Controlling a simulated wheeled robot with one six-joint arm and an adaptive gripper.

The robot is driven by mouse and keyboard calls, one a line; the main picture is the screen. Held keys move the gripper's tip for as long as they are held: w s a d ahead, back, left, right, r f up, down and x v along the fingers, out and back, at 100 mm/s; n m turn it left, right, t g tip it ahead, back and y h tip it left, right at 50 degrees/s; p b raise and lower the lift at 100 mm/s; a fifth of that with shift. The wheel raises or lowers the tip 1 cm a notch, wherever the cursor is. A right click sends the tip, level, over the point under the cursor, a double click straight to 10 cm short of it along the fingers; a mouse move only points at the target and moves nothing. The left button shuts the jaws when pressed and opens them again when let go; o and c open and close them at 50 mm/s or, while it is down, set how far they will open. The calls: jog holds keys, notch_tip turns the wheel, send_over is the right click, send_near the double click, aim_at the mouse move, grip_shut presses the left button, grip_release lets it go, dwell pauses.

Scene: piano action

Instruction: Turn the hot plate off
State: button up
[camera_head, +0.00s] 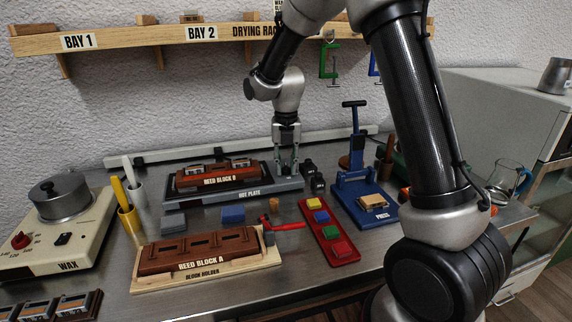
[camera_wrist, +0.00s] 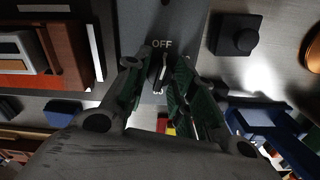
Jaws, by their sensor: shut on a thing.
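The grey hot plate (camera_head: 212,197) lies on the steel bench near the back wall, with the brown Reed Block B (camera_head: 222,180) on it. My gripper (camera_head: 287,168) points down at the hot plate's right end. In the wrist view its fingers (camera_wrist: 160,70) are closed around a small switch lever (camera_wrist: 157,71) on the grey panel (camera_wrist: 146,20). An OFF label shows just above the lever. A second label below it is mostly hidden by the fingers. I cannot tell clearly which way the lever is set.
Small black items (camera_head: 312,178) stand just right of my gripper. A blue press (camera_head: 352,187) is further right. A red tray of coloured blocks (camera_head: 330,238) and Reed Block A (camera_head: 197,252) are in front. The drying rack shelf (camera_head: 130,42) hangs above.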

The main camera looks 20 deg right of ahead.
aim_at(286, 165)
jog(key=shift+n, duration=1.2)
jog(key=o, duration=1.1)
jog(key=shift+c, duration=0.2)
notch_tip(286, 165, up, 12)
